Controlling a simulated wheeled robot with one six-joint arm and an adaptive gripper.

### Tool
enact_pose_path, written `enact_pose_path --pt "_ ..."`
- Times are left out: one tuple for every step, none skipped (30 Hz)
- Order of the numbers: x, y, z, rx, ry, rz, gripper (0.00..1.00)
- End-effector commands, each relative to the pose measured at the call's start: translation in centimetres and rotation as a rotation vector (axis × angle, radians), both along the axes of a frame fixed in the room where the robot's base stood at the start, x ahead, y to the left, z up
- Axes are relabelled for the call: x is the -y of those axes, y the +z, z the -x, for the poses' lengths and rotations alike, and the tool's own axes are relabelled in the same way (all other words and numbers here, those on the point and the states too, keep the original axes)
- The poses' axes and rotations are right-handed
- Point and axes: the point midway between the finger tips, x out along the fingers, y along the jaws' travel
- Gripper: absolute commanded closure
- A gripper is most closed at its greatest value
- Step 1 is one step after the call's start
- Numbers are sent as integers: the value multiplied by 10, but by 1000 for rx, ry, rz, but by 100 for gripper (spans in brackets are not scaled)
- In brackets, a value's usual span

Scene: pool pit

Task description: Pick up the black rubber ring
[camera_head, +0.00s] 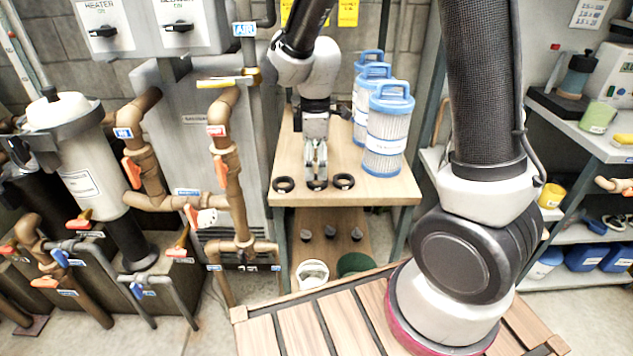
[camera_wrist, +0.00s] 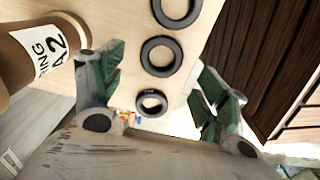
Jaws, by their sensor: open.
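Three black rings lie flat in a row near the front edge of the wooden top: a left ring (camera_head: 277,186), a middle ring (camera_head: 317,188) and a right ring (camera_head: 350,184). My gripper (camera_head: 316,176) points down just above and behind the middle ring, open and empty. In the wrist view the rings run upright between my open fingers (camera_wrist: 160,65): an upper ring (camera_wrist: 178,24), a central ring (camera_wrist: 161,74) and a lower ring (camera_wrist: 138,103). The central ring lies about between the fingertips. I cannot tell their height above it.
Blue-capped filter cartridges (camera_head: 385,145) stand right of the rings on the wooden top (camera_head: 390,190). Brown pipes with orange valve handles (camera_head: 228,170) rise at the left. A lower shelf (camera_head: 345,245) holds small dark objects. A labelled brown cylinder (camera_wrist: 25,58) is close on the wrist view's left.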

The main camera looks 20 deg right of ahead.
Motion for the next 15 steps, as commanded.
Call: enact_pose_path --pt "2 -9 2 -6 -1 2 26" --pt "4 -14 2 -5 -1 2 26" --pt "5 -21 3 -6 -1 2 26" --pt "5 -25 3 -5 -1 2 26" --pt "5 -29 3 -5 -1 2 26" --pt "4 -34 2 -4 -1 2 26" --pt "4 -37 2 -4 -1 2 26" --pt "4 -39 2 -3 -1 1 26" --pt "4 -41 2 -2 -1 0 26" --pt "4 -41 2 -1 -1 1 26" --pt "4 -42 2 -1 -1 1 26" --pt "4 -42 2 0 -1 0 26" --pt "4 -41 2 0 -1 0 26" --pt "4 -41 2 0 -1 0 26" --pt "4 -41 2 0 -1 0 26"
